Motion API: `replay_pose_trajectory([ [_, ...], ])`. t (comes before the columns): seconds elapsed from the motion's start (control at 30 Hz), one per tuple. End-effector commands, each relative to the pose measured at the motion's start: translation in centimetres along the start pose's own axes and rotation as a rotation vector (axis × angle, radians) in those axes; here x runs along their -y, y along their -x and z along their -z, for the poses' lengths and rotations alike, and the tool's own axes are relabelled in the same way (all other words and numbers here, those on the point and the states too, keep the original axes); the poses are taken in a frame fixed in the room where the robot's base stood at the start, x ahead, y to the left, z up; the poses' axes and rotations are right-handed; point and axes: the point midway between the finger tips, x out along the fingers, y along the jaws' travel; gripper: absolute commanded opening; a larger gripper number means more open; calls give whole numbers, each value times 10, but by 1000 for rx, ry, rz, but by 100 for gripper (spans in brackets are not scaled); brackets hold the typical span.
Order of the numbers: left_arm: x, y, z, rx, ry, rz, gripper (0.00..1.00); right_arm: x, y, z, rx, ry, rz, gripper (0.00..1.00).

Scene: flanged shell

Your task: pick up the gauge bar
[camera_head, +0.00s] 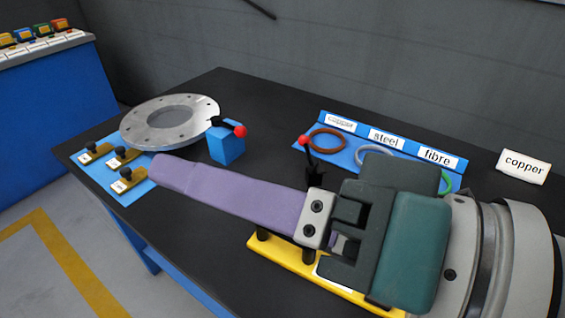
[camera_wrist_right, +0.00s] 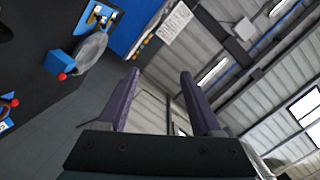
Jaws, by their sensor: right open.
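A long yellow bar (camera_head: 284,257) with black posts lies along the near edge of the black table in the head view; it looks like the gauge bar. Its right part is hidden behind my right gripper. My right gripper (camera_head: 168,172) reaches in from the right, above the bar, with its purple fingers pointing left across the table. In the right wrist view, my right gripper (camera_wrist_right: 160,76) has its two purple fingers apart with nothing between them. The bar does not show there. My left gripper is in neither view.
A grey flanged ring (camera_head: 160,124) lies at the table's left, beside a blue block (camera_head: 226,143) with a red-knobbed lever. Brass pieces sit on a blue plate (camera_head: 140,187). Coloured rings lie on a labelled blue rack (camera_head: 340,157). A "copper" sign (camera_head: 523,167) stands right.

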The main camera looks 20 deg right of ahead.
Motion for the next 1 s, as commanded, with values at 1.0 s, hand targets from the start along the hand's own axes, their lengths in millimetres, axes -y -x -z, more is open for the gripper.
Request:
replay_pose_trajectory([
  [1.0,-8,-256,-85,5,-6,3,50,-304,-42,-40,-566,-616,-26,66],
])
